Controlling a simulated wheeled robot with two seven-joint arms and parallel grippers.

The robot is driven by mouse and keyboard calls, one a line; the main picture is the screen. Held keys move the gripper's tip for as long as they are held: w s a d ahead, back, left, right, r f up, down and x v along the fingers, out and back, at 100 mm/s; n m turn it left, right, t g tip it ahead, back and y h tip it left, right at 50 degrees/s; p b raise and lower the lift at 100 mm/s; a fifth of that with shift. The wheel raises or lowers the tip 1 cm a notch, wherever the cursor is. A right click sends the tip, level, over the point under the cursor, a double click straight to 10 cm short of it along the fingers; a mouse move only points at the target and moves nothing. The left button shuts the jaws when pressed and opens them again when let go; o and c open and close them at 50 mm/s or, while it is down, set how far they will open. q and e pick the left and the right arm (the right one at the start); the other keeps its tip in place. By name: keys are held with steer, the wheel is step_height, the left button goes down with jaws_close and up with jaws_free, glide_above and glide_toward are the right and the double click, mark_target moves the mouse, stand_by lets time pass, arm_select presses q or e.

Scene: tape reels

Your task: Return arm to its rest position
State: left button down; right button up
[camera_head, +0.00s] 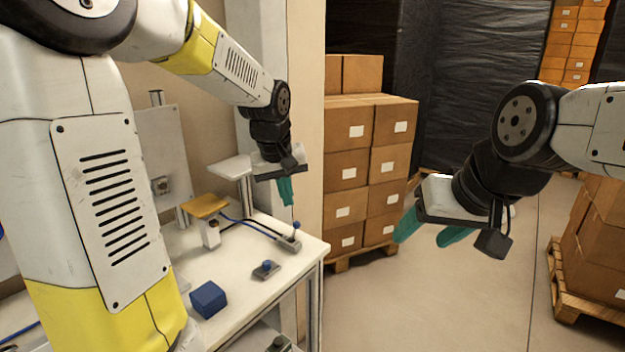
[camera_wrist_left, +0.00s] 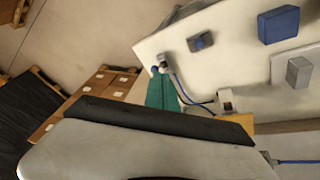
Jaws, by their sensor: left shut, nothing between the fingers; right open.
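My left gripper (camera_head: 286,191) hangs above the far right part of the white worktable (camera_head: 245,310), its teal fingers shut together with nothing between them. In the left wrist view its teal fingers (camera_wrist_left: 162,92) show against the table's edge. My right gripper (camera_head: 430,233) is at the right over open floor, its two teal fingers apart and empty. Both grippers are clear of the table top.
On the table are a blue block (camera_head: 208,299), a small blue-topped part (camera_head: 266,269), a yellow-topped stand (camera_head: 207,207) and a cabled fixture (camera_head: 290,241). Stacked cartons (camera_head: 345,170) stand behind on a pallet. More cartons (camera_head: 600,240) stand at right. Floor between is free.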

arm_select(q)
steer(key=s+a+r+m+t, duration=0.1)
steer(key=s+r+m, duration=0.1)
steer(key=s, duration=0.8)
steer(key=s+a+r+m+t+h, duration=0.1)
steer(key=s+a+r, duration=0.1)
steer(key=s, duration=0.8)
steer(key=shift+r+m, duration=0.4)
steer(key=shift+r, duration=0.05)
steer(key=shift+s, duration=0.1)
